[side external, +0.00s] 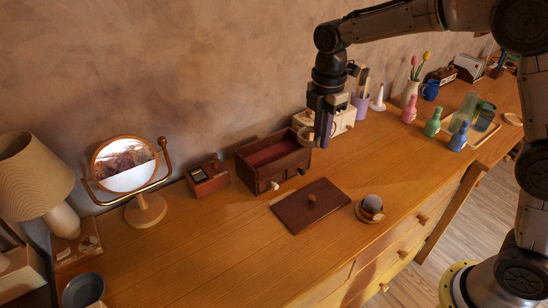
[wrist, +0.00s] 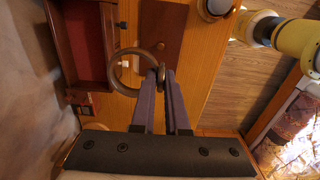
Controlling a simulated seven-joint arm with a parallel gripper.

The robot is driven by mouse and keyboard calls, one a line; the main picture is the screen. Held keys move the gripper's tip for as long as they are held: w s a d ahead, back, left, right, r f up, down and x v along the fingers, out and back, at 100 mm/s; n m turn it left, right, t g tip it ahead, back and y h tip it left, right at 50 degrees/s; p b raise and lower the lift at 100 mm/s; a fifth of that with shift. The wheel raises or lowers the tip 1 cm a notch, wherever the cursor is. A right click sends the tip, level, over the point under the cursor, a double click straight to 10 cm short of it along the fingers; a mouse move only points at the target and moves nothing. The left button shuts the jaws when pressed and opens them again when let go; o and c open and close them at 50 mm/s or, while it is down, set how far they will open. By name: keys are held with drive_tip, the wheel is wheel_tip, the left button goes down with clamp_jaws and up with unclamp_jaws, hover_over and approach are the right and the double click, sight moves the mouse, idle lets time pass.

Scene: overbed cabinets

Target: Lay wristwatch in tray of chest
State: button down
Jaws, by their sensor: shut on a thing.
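The wristwatch (wrist: 117,72) is a brown closed ring with a pale part near the fingers in the wrist view. My gripper (wrist: 161,78) is shut on one side of it and holds it in the air. In the side view my gripper (side external: 325,140) points down just right of the chest (side external: 272,172), with the watch (side external: 304,135) near the chest's right rear corner. The chest is a dark red-brown wooden box with an open top and small front drawers. Its red-lined tray (side external: 275,151) looks empty. The chest also shows in the wrist view (wrist: 54,55).
A flat brown lid (side external: 299,215) with a knob lies in front of the chest. A round grey-topped object (side external: 372,203) on a stand is right of it. A small box (side external: 208,179) and a mirror (side external: 124,165) stand left. A cream box (side external: 341,122) stands behind my gripper.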

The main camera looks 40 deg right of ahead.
drive_tip(key=w+f, duration=0.3)
drive_tip(key=w, duration=0.1)
drive_tip(key=w+a+f, duration=0.1)
drive_tip(key=w+f, duration=0.2)
drive_tip(key=w, duration=0.1)
drive_tip(key=w+f, duration=0.3)
drive_tip(key=w, duration=0.2)
drive_tip(key=shift+a+f, duration=0.25)
drive_tip(key=shift+f, duration=0.1)
drive_tip(key=shift+w+f, duration=0.5)
drive_tip(key=shift+f, duration=0.1)
drive_tip(key=shift+s+f, duration=0.1)
drive_tip(key=shift+f, duration=1.3)
drive_tip(key=shift+f, duration=0.2)
drive_tip(key=c, duration=1.2)
unclamp_jaws()
